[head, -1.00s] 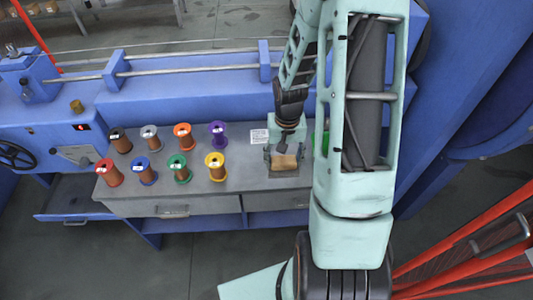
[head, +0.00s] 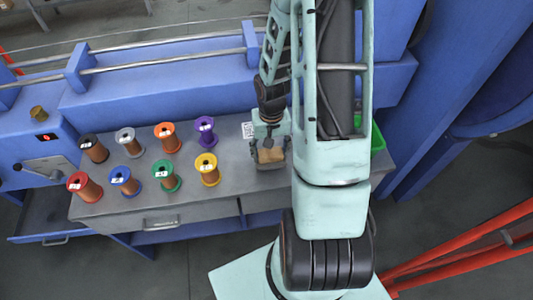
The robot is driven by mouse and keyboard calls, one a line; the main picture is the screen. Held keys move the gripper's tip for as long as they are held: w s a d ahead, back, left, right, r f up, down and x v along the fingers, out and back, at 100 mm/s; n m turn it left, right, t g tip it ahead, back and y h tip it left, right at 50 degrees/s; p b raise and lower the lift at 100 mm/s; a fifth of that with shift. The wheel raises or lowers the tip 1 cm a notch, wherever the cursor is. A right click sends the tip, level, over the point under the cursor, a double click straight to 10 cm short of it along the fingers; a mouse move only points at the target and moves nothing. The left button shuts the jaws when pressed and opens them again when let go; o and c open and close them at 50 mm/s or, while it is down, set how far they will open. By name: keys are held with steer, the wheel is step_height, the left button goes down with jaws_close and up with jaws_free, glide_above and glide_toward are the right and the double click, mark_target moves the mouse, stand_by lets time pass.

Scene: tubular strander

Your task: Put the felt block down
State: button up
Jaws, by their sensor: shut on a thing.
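The felt block (head: 271,155) is a small tan block at the right part of the grey bench top (head: 228,180). My gripper (head: 270,160) points down over it and is shut on it, with one finger at each side. The block is low over the bench, close to its front edge. I cannot tell whether its underside touches the surface. My arm hides part of the bench to the right of the block.
Several spools stand in two rows to the left, the nearest being the yellow spool (head: 208,169) and the purple spool (head: 205,131). A white label (head: 247,130) lies behind the gripper. A green bin (head: 377,138) shows partly behind my arm.

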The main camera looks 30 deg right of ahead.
mark_target(270, 152)
steer(key=shift+f, duration=0.75)
steer(key=shift+f+b, duration=0.15)
steer(key=shift+b, duration=0.25)
steer(key=o, duration=1)
steer(key=shift+o, duration=0.2)
steer(key=shift+r, duration=0.2)
step_height(270, 152, up, 12)
steer(key=p, duration=0.2)
